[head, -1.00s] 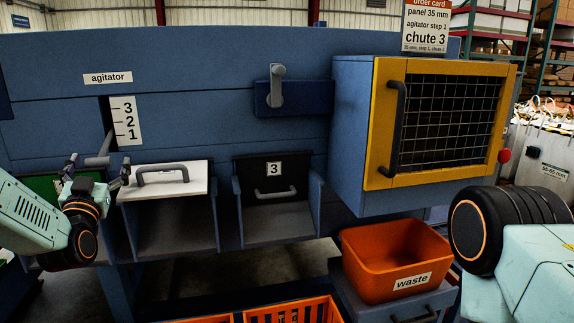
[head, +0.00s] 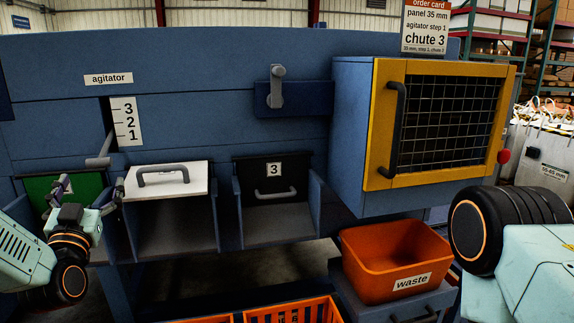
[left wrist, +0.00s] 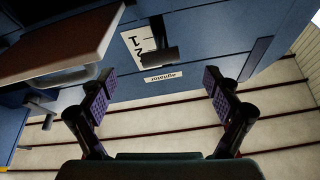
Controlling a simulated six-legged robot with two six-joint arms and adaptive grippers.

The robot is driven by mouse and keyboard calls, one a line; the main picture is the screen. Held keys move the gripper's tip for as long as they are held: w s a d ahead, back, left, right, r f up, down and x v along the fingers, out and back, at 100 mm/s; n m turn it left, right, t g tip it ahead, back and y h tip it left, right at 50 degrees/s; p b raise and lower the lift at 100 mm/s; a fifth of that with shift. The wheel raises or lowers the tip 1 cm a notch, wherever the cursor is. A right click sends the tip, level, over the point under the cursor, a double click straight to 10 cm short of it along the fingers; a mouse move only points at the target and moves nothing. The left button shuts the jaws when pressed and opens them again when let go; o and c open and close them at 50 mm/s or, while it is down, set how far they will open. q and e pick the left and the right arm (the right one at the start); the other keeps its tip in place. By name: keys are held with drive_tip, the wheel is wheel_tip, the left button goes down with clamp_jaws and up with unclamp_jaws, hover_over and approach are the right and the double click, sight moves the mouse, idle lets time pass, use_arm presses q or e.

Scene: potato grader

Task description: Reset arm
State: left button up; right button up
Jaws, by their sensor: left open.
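My left gripper (head: 92,193) is open and empty at the left, in front of the green chute panel (head: 85,187) and left of the white chute flap. In the left wrist view its two fingers (left wrist: 160,97) are spread wide with nothing between them. The agitator lever (head: 99,161) sticks out at the lower end of the 1-2-3 scale (head: 125,121), close to 1. The lever also shows in the left wrist view (left wrist: 157,54), apart from the fingers. My right arm shows at the right edge, but its gripper is out of view.
A white flap with a handle (head: 166,181) and a black chute 3 flap (head: 272,193) are to the right of my left gripper. A yellow mesh door (head: 378,182), an orange waste bin (head: 395,260) and orange crates (head: 292,311) stand further right and below.

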sight(100, 156)
use_arm(q)
drive_tip(key=x, duration=0.8)
drive_tip(key=shift+f, duration=0.1)
drive_tip(key=shift+w+r, duration=0.25)
drive_tip(key=shift+r+p, duration=0.15)
drive_tip(key=shift+p, duration=0.55)
drive_tip(key=p, duration=0.1)
drive_tip(key=r+g+p, duration=0.1)
drive_tip(key=shift+s+r+p, duration=0.25)
drive_tip(key=shift+s+p, duration=0.1)
drive_tip(key=r+g+p, duration=0.1)
drive_tip(key=p, duration=0.1)
drive_tip(key=shift+h+p, duration=0.3)
drive_tip(key=shift+h, duration=0.1)
drive_tip(key=shift+s+r+p, duration=0.2)
drive_tip(key=shift+r+p, duration=0.3)
drive_tip(key=shift+p, duration=0.5)
drive_tip(key=r+g+p, duration=0.1)
drive_tip(key=p, duration=0.1)
drive_tip(key=shift+w+d+p, duration=0.1)
drive_tip(key=shift+p, duration=0.25)
drive_tip(key=p, duration=0.1)
drive_tip(key=r+g+p, duration=0.1)
drive_tip(key=shift+s+r+p, duration=0.25)
drive_tip(key=shift+r+p, duration=0.05)
drive_tip(key=shift+p, duration=0.05)
drive_tip(key=v, duration=0.7)
drive_tip(key=shift+f+b, duration=0.2)
drive_tip(key=shift+b, duration=0.1)
drive_tip(key=shift+h, duration=0.3)
